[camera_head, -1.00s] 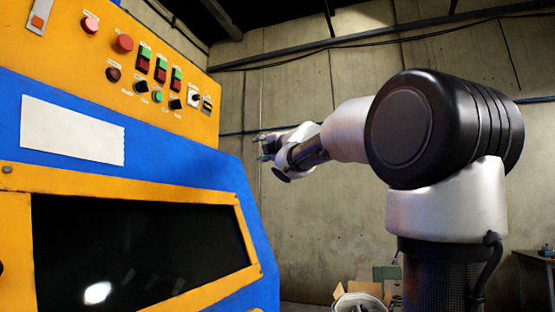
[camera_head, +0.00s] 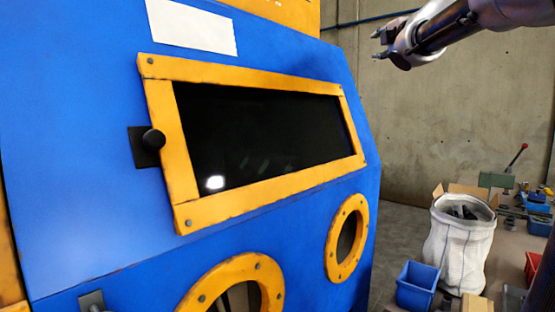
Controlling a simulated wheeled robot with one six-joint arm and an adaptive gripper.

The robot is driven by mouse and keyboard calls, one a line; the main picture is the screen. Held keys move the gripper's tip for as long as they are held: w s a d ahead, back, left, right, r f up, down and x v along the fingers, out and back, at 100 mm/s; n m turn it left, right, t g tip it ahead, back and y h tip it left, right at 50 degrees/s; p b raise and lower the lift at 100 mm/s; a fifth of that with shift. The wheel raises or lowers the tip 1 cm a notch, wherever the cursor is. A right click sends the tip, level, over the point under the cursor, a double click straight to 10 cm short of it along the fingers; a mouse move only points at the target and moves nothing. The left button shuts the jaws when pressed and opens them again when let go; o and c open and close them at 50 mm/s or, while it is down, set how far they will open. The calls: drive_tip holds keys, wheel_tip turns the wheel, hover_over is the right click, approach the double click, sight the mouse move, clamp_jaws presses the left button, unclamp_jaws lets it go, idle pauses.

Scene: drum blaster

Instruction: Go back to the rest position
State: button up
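My gripper (camera_head: 380,44) shows at the top right, at the end of my dark and silver wrist. Its small grey fingertips point left, apart from the blue blaster cabinet (camera_head: 70,150) and in front of the concrete wall. The fingers look spread with a gap between them, and nothing shows in them. Most of my arm is cut off by the right and top edges.
The cabinet has a yellow-framed dark window (camera_head: 270,135), a black knob (camera_head: 153,139) and round yellow-rimmed ports (camera_head: 332,262). At right stand a white sack (camera_head: 460,245), a blue bin (camera_head: 417,285) and clutter. The space between cabinet and wall looks clear.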

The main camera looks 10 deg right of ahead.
drive_tip(key=s+d+f+m+g+h, duration=0.1)
drive_tip(key=s+d+f+m+g, duration=0.2)
drive_tip(key=f, duration=0.5)
drive_tip(key=s+d+f+m+g+h, duration=0.1)
drive_tip(key=s+f+m+g, duration=0.2)
drive_tip(key=f+m, duration=0.4)
drive_tip(key=s+d+f+m+g, duration=0.2)
drive_tip(key=s+f+m+g, duration=0.1)
drive_tip(key=f, duration=0.6)
drive_tip(key=s+a+f+m+g+y, duration=0.2)
drive_tip(key=s+a+f, duration=0.4)
drive_tip(key=s+f, duration=0.4)
drive_tip(key=s+a+f+m+g+y, duration=0.2)
drive_tip(key=s+a+f, duration=0.4)
drive_tip(key=s+f, duration=0.4)
drive_tip(key=s+m+g, duration=0.1)
drive_tip(key=s, duration=0.3)
drive_tip(key=shift+s+a+f, duration=0.15)
drive_tip(key=shift+s+f, duration=0.1)
drive_tip(key=shift+s, duration=0.15)
